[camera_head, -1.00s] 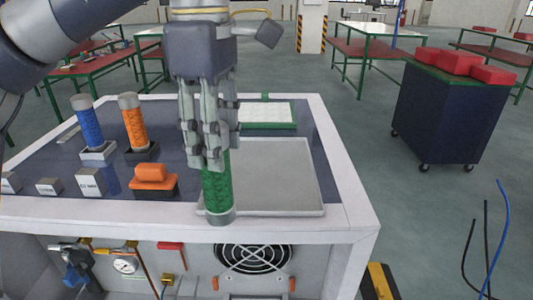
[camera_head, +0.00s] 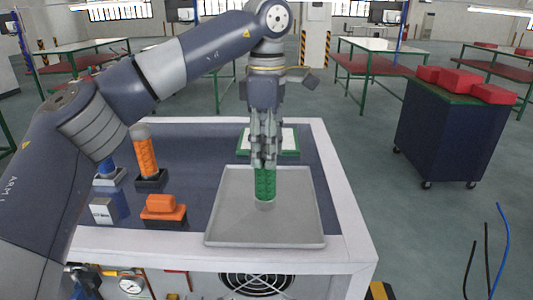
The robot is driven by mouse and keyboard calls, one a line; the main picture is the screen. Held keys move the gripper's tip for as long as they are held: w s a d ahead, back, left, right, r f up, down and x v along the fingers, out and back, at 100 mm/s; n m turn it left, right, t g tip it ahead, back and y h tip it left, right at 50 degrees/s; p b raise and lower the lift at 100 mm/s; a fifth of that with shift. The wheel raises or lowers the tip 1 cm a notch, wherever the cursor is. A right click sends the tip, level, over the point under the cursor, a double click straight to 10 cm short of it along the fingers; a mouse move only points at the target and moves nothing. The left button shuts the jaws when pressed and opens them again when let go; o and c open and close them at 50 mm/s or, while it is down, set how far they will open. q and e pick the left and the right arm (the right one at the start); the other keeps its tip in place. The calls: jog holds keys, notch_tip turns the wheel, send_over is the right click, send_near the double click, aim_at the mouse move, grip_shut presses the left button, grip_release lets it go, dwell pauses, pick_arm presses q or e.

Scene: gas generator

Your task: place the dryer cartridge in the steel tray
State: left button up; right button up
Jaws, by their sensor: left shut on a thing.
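The green dryer cartridge (camera_head: 265,187) stands upright in my left gripper (camera_head: 264,163), which is shut on its upper part. Its lower end is over the middle of the grey steel tray (camera_head: 228,222); I cannot tell whether it touches the tray floor. The tray lies flat on the generator's top, and nothing else is in it. My right gripper is not in view.
An orange cartridge (camera_head: 144,153) stands in a dark holder at the left. My left arm partly hides a blue cartridge (camera_head: 106,168) beside it. An orange-topped block (camera_head: 163,206) sits left of the tray. A green-edged white pad (camera_head: 286,142) lies behind it.

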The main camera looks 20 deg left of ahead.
aim_at(265, 174)
pick_arm(q)
notch_tip(265, 174, down, 3)
jog(key=shift+r+p, duration=0.1)
jog(key=shift+p, duration=0.2)
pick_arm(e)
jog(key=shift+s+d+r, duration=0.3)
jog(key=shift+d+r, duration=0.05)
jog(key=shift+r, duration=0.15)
pick_arm(q)
jog(key=shift+f, duration=0.2)
jog(key=o, duration=1.3)
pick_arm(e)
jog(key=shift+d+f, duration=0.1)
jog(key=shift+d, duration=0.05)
